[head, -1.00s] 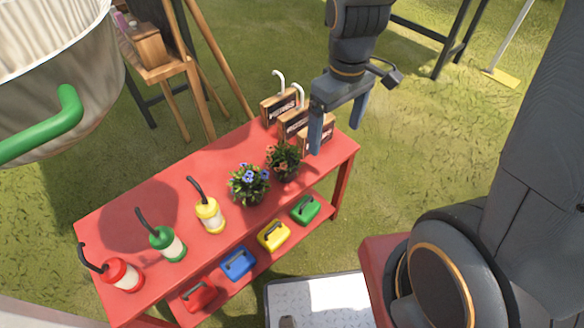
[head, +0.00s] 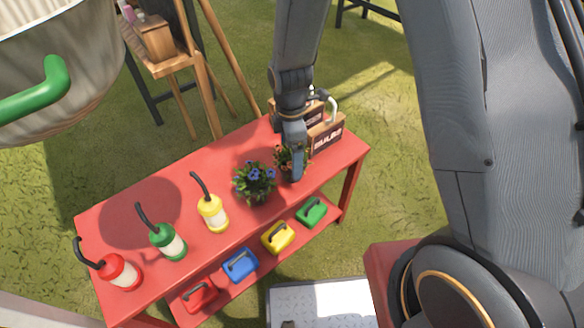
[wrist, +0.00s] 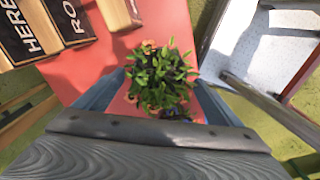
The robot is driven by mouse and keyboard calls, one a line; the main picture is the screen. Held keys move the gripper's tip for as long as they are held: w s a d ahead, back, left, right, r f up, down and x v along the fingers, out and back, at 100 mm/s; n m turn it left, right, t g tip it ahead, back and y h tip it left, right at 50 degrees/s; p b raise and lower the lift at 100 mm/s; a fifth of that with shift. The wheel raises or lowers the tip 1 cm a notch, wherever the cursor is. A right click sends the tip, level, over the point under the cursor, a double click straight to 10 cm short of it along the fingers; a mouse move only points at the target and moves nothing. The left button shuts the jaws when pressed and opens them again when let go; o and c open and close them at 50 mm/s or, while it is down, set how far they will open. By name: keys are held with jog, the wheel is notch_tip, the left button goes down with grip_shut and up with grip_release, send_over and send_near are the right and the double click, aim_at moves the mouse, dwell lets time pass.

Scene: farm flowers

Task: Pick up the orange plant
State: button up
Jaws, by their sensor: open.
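The orange plant (head: 284,158) stands on the red table (head: 150,205), partly hidden behind my gripper in the head view. In the wrist view the orange-flowered plant (wrist: 158,76) shows from above, its green leaves and small orange blooms between my two fingers. My gripper (head: 296,172) is open at the plant, with a finger on either side (wrist: 158,92). I cannot tell whether the fingers touch it. The blue-flowered plant (head: 254,182) stands just left of it in the head view, and a bit of blue shows at the lower edge of the orange plant in the wrist view.
Wooden boxes (head: 326,138) stand behind the plant. Yellow (head: 212,213), green (head: 168,241) and red (head: 121,271) bottles stand at the left of the table. Several coloured cases, such as the green one (head: 312,212), sit on the lower shelf.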

jog(key=shift+w+f, duration=0.1)
jog(key=shift+f, duration=1.85)
jog(key=c, duration=1.4)
jog(key=shift+o, duration=0.2)
